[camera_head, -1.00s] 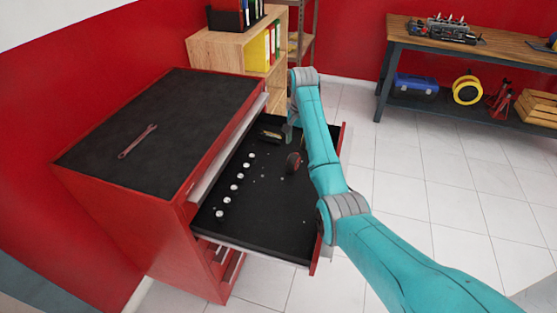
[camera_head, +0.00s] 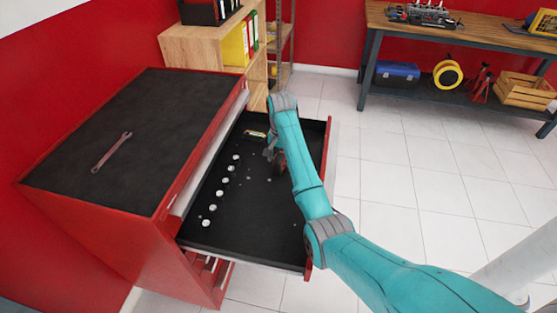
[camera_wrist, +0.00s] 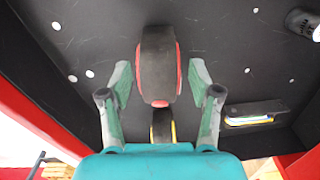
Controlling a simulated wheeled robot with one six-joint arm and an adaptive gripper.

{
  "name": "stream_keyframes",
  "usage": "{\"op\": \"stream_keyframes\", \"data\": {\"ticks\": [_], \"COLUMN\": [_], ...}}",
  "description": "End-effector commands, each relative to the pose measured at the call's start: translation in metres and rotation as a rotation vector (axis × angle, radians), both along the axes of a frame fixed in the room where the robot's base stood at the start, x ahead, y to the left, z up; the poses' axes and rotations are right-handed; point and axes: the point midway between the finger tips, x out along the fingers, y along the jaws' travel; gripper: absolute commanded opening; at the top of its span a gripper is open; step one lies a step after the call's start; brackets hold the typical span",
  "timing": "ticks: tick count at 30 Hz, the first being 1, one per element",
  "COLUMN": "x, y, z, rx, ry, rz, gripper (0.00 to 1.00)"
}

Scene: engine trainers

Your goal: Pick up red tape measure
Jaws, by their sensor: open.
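The red tape measure (camera_wrist: 158,65) is a rounded black body with red edges. It lies in the open black-lined drawer (camera_head: 245,215). In the wrist view my gripper (camera_wrist: 158,75) is open, with one finger on each side of the tape measure and a gap visible at both sides. In the head view the tape measure (camera_head: 279,161) shows beside my gripper (camera_head: 270,152), partly hidden by my arm. A black and yellow piece (camera_wrist: 162,126) shows just below it in the wrist view, between the fingers.
Several small white round things (camera_head: 221,193) stand in a row in the drawer. A box-like item (camera_wrist: 252,113) lies near a drawer wall. A dark cylinder (camera_wrist: 303,24) is at the upper right of the wrist view. A wrench (camera_head: 112,152) lies on the cabinet top.

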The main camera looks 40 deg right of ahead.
Motion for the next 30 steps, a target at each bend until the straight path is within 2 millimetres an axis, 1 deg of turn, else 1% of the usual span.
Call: {"op": "stream_keyframes", "data": {"ticks": [1,4,10,11,12,14,15,17,18,26,30], "x": [-0.003,-0.006,-0.006,-0.006,-0.006,-0.006,-0.006,-0.006,-0.006,-0.006,-0.002], "y": [0.002,0.003,0.003,0.003,0.003,0.003,0.003,0.003,0.003,0.003,0.001], "z": [-0.008,-0.016,-0.017,-0.017,-0.017,-0.017,-0.017,-0.017,-0.017,-0.016,-0.007], "rx": [0.001,0.000,0.000,0.000,0.000,0.000,0.000,0.000,0.000,-0.001,-0.001], "ry": [0.002,0.001,0.000,0.000,0.000,0.000,0.000,0.000,0.000,0.000,-0.003], "rz": [-0.001,-0.002,-0.003,-0.003,-0.003,-0.003,-0.003,-0.003,-0.003,-0.003,-0.002], "gripper": [0.62,0.62,0.62,0.60,0.50,0.35,0.25,0.10,0.00,0.00,0.00]}}
